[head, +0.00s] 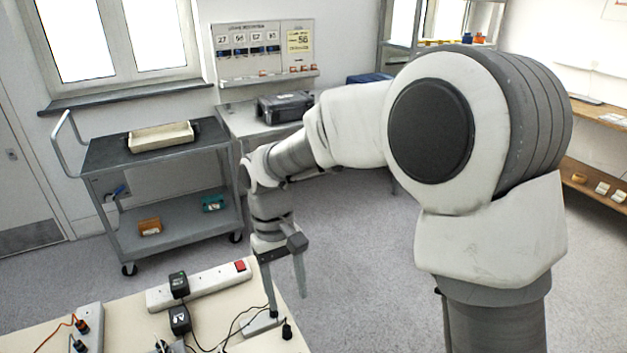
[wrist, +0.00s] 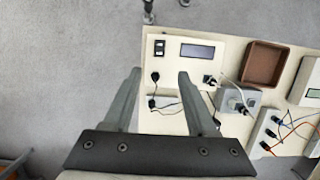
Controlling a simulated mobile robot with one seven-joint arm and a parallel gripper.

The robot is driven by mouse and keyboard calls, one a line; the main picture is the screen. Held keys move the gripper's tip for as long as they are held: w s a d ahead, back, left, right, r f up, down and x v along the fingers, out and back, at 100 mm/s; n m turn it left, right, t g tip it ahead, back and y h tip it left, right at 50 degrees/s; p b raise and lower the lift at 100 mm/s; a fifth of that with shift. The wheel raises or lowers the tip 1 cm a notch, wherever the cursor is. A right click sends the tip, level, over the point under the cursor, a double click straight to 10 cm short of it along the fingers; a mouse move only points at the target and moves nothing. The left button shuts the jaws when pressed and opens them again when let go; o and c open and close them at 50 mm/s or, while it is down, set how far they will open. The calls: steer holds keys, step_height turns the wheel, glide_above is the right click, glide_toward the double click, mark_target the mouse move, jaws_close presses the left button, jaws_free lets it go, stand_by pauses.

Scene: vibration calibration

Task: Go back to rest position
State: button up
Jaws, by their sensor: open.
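My gripper (head: 287,300) hangs from my arm at the right edge of the cream table (head: 115,318) in the head view, fingers pointing down. In the wrist view my gripper (wrist: 159,76) has its two fingers spread apart with nothing between them. Whether a finger touches anything on the table cannot be told.
A white power strip (head: 205,285) with a red switch, black adapters (head: 180,319) and loose cables lie beside my gripper. A brown tray (wrist: 263,64) and a grey box (wrist: 238,100) are on the table. A grey cart (head: 105,155) stands behind. Floor right of the table is clear.

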steer(key=s+d+r+m+t+y, duration=0.1)
steer(key=s+d+r+m+t, duration=0.25)
steer(key=d+r, duration=0.75)
steer(key=s+d+r+m+t, duration=0.1)
steer(key=s+d+t, duration=0.1)
steer(key=s+d, duration=0.2)
steer(key=s+d+r+m+t, duration=0.1)
steer(key=s+d+r+t, duration=0.1)
steer(key=s+d, duration=0.2)
steer(key=d+p, duration=0.1)
steer(key=d, duration=0.2)
steer(key=shift+r+m+t+y, duration=0.25)
steer(key=shift+m+t+y, duration=0.05)
steer(key=shift+m+t, duration=0.05)
steer(key=shift+s+d, duration=0.1)
steer(key=shift+c, duration=0.6)
